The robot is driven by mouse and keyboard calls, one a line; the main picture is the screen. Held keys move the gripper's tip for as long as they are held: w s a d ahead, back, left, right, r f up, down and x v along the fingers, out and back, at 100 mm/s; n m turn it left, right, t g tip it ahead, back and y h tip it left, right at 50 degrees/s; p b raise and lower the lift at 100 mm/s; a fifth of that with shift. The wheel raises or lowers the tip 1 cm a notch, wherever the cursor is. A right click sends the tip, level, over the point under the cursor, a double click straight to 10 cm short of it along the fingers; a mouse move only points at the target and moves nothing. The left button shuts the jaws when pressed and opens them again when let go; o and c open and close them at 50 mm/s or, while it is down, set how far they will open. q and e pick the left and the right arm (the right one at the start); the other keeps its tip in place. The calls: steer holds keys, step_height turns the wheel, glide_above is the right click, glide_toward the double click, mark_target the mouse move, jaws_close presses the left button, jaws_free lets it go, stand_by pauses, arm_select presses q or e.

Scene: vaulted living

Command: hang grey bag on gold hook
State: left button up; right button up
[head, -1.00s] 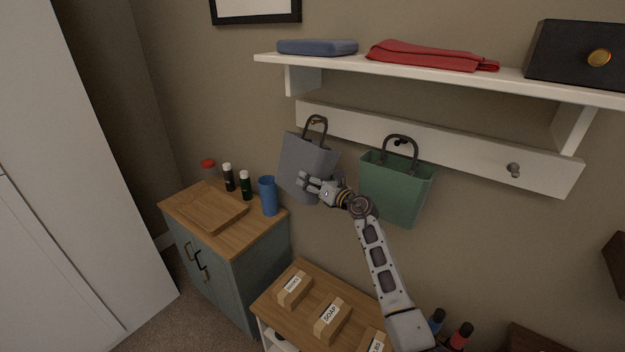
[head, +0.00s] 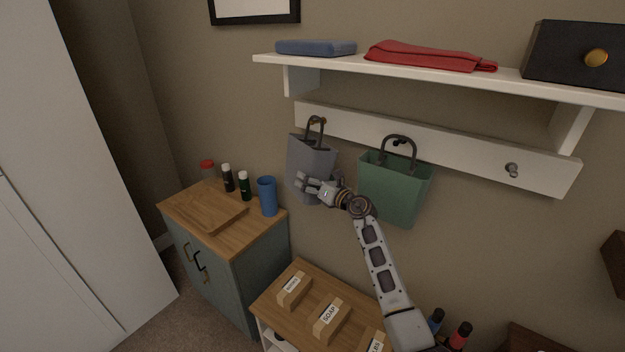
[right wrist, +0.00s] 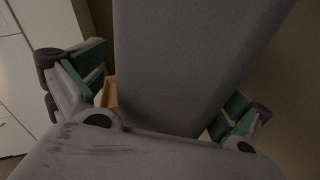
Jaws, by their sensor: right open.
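The grey bag (head: 312,158) hangs by its dark handle from the gold hook (head: 318,121) at the left end of the white wall rail (head: 455,145). My right gripper (head: 303,187) is open in front of the bag's lower part. In the right wrist view the grey bag (right wrist: 190,60) fills the middle, with the open fingers (right wrist: 160,95) spread on either side of it. I cannot tell whether they touch it. My left gripper is not in view.
A green bag (head: 393,188) hangs on the rail close to the right of my gripper. A bare silver hook (head: 512,169) is further right. A shelf (head: 440,71) is above. A blue cup (head: 267,196) and bottles stand on the cabinet below left.

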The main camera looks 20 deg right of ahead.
steer(key=shift+f, duration=0.1)
steer(key=shift+v, duration=1.25)
steer(key=v, duration=0.9)
steer(key=shift+s, duration=0.25)
steer(key=shift+r, duration=0.2)
